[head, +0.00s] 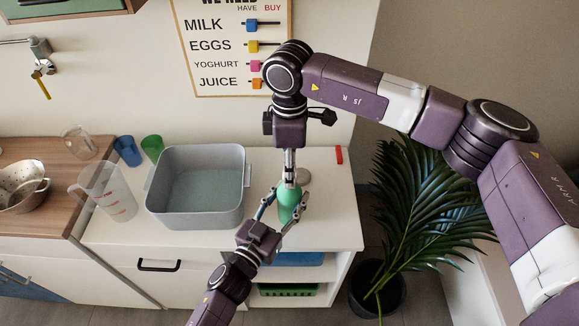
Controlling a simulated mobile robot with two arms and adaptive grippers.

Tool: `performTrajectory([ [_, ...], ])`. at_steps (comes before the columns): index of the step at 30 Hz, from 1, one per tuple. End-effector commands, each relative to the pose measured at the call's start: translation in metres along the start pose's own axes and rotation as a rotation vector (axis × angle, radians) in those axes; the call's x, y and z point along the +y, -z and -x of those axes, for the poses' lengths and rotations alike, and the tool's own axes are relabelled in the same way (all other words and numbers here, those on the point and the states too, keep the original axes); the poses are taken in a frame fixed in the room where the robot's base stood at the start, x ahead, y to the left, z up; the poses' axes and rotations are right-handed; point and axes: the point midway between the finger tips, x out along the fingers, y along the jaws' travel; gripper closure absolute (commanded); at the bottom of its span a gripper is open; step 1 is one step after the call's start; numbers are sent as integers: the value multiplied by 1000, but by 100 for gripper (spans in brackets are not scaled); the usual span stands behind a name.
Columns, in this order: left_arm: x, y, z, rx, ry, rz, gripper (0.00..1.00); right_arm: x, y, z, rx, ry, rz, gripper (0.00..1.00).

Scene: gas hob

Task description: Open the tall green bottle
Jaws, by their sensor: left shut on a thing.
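The green bottle (287,213) stands near the right end of the white counter, seen steeply from above. My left gripper (279,208) reaches in from below with its fingers on either side of the bottle's body and is shut on it. My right gripper (289,178) points straight down over the bottle's top, with its fingertips at the neck. It is seen edge-on, so I cannot tell whether its fingers are closed on a cap. The bottle's top is hidden behind these fingers.
A grey basin (196,218), a clear measuring jug (106,192), a blue cup (127,151) and a green cup (152,147) stand left of the bottle. A small grey disc (303,176) and a red object (339,155) lie nearby. A plant (425,200) stands right of the counter.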

Motion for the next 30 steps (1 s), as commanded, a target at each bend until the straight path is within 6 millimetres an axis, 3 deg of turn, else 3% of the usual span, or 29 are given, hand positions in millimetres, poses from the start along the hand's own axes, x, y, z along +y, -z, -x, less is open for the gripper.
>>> performTrajectory([
  [1, 0, 1, 0, 2, 0, 0, 100, 0, 0, 0, 0, 0, 0, 77],
  [7, 0, 1, 0, 2, 0, -1, 100, 0, 0, 0, 0, -1, 0, 99],
  [14, 0, 1, 0, 2, -1, -1, 100, 0, 0, 1, 0, -1, 47, 100],
  [17, 0, 1, 0, 2, -1, -1, 100, 0, 0, 1, 0, -1, 177, 100],
  [30, 0, 1, 0, 2, -1, -1, 100, 1, 0, 2, -2, -2, 1039, 100],
])
